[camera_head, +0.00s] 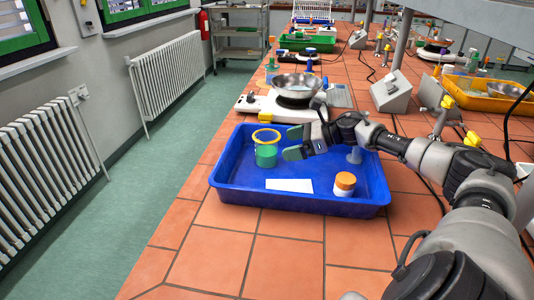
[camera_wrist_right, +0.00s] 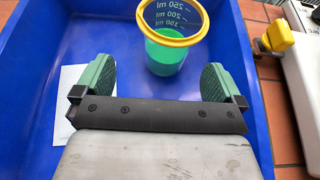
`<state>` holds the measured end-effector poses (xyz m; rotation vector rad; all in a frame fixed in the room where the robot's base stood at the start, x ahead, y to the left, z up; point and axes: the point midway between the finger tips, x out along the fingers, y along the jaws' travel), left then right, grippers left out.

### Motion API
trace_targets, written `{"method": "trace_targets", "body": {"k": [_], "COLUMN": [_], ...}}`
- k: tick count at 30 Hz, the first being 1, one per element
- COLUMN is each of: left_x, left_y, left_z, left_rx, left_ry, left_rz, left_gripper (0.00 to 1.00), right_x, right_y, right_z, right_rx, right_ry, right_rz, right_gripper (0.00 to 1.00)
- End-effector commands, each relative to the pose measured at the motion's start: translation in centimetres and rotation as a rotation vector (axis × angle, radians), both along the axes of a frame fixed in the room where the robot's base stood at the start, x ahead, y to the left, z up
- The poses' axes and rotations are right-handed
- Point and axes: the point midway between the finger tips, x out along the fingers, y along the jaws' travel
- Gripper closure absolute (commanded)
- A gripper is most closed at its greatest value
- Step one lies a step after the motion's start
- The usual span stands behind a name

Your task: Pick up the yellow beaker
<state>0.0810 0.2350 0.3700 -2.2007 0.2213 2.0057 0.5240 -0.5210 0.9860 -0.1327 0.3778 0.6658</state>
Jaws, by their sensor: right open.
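The beaker (camera_head: 266,152) has a yellow rim, clear walls with volume marks and green contents. It stands upright in the blue tray (camera_head: 222,186). My right gripper (camera_head: 290,142) is open and empty, just right of the beaker in the head view. In the right wrist view the beaker (camera_wrist_right: 168,38) is ahead of the green fingertips of my right gripper (camera_wrist_right: 158,82), roughly centred between them and apart from both. My left gripper is in neither view.
The tray also holds a white card (camera_head: 289,185) and a white jar with an orange lid (camera_head: 344,183). A balance with a metal bowl (camera_head: 296,87) stands behind the tray. Bare tiles (camera_head: 250,240) lie in front of the tray.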

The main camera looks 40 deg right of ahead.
Motion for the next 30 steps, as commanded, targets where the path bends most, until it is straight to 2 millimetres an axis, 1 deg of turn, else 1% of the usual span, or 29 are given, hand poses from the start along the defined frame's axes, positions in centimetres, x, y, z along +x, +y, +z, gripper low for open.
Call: {"method": "trace_targets", "body": {"k": [1,2,8,11,15,19,22,28,29,30], "left_x": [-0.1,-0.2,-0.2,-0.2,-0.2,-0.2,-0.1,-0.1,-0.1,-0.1], "left_y": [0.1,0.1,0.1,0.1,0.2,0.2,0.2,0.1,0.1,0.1], "left_z": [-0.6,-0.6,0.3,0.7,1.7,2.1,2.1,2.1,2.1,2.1], "left_rx": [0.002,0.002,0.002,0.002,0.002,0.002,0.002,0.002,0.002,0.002], "left_ry": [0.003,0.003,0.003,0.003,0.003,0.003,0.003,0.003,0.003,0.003], "left_rz": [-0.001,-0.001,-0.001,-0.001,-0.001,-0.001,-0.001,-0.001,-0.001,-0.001], "left_gripper": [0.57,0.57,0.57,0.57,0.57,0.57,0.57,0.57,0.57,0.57], "right_x": [0.1,0.2,1.6,2.4,4.0,5.3,5.7,5.7,5.7,5.7], "right_y": [0.0,0.1,1.1,1.6,2.4,3.3,3.6,3.6,3.6,3.6], "right_z": [-0.7,-0.7,-1.1,-1.6,-2.7,-3.5,-3.9,-4.1,-4.1,-4.1], "right_rx": [0.001,0.001,0.004,0.005,0.005,0.002,0.001,0.0,0.0,0.0], "right_ry": [-0.001,-0.002,-0.004,-0.003,-0.001,-0.002,-0.002,0.0,0.0,0.0], "right_rz": [0.0,0.0,0.0,-0.001,0.0,-0.001,0.0,-0.001,-0.001,0.0], "right_gripper": [0.01,0.01,0.01,0.01,0.01,0.01,0.01,0.01,0.02,0.08]}}
